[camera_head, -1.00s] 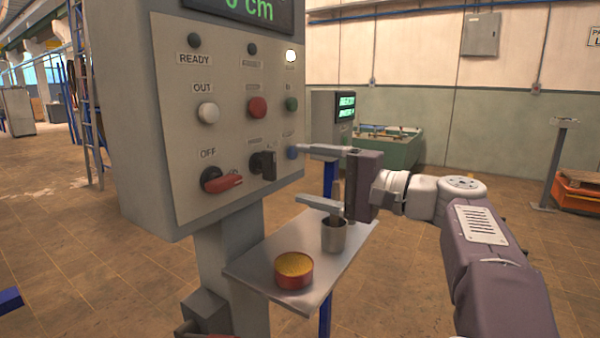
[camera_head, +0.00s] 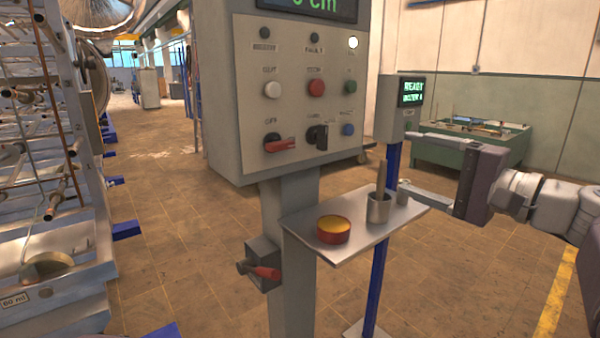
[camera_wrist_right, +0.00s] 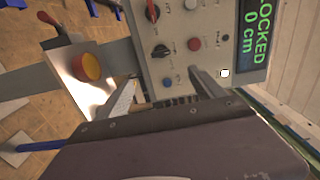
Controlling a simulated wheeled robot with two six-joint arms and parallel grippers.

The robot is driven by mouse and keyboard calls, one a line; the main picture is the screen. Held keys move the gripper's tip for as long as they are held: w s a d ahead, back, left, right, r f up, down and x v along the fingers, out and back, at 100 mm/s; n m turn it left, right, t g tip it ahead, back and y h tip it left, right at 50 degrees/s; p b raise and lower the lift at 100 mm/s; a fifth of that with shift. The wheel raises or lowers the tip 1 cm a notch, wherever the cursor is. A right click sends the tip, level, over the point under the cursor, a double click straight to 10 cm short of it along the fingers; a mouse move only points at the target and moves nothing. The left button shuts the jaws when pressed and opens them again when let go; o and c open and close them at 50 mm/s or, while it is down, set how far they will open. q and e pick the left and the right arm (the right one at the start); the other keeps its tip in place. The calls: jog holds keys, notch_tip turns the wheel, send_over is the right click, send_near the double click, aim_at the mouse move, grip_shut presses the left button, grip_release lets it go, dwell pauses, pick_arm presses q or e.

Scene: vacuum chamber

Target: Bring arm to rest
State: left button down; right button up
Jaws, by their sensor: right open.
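My right gripper (camera_head: 416,165) is open and empty, to the right of the control panel (camera_head: 290,105) and above the right end of the small metal shelf (camera_head: 350,250). Its two fingers point left toward the panel and show apart, with nothing between them, in the right wrist view (camera_wrist_right: 165,92). My right arm (camera_head: 560,205) comes in from the right edge. My left gripper is not in view.
On the shelf are a red round tin with yellow contents (camera_head: 334,230) and a metal cup (camera_head: 378,208) holding a thin upright item. A display post (camera_head: 394,110) and green tank (camera_head: 465,145) stand behind. A metal rack (camera_head: 50,180) fills the left. Floor between is clear.

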jog(key=a+f+n+g+y, duration=0.2)
jog(key=a+f+g, duration=0.3)
jog(key=a+f, duration=0.45)
jog(key=s+a+f+g+h, duration=0.2)
jog(key=s+a+f+g, duration=0.1)
jog(key=f, duration=0.7)
jog(key=s+a+f+g+h, duration=0.2)
jog(key=s+a+f, duration=0.1)
jog(key=f, duration=0.6)
jog(key=s+d+f+n+g+h, duration=0.2)
jog(key=s+f, duration=0.2)
jog(key=f, duration=0.3)
jog(key=s+d+f+n+g+h, duration=0.25)
jog(key=s+f, duration=0.25)
jog(key=f, duration=0.3)
jog(key=s+d+f+n+t+h, duration=0.1)
jog(key=s+d+f+n+h, duration=0.1)
jog(key=d+f+n+h, duration=0.35)
pick_arm(q)
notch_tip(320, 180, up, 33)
jog(key=p, duration=3.3)
pick_arm(e)
notch_tip(320, 180, up, 33)
jog(key=d+m+y, duration=0.1)
jog(key=d+m, duration=0.1)
jog(key=shift+w+d, duration=0.2)
jog(key=shift+d, duration=0.2)
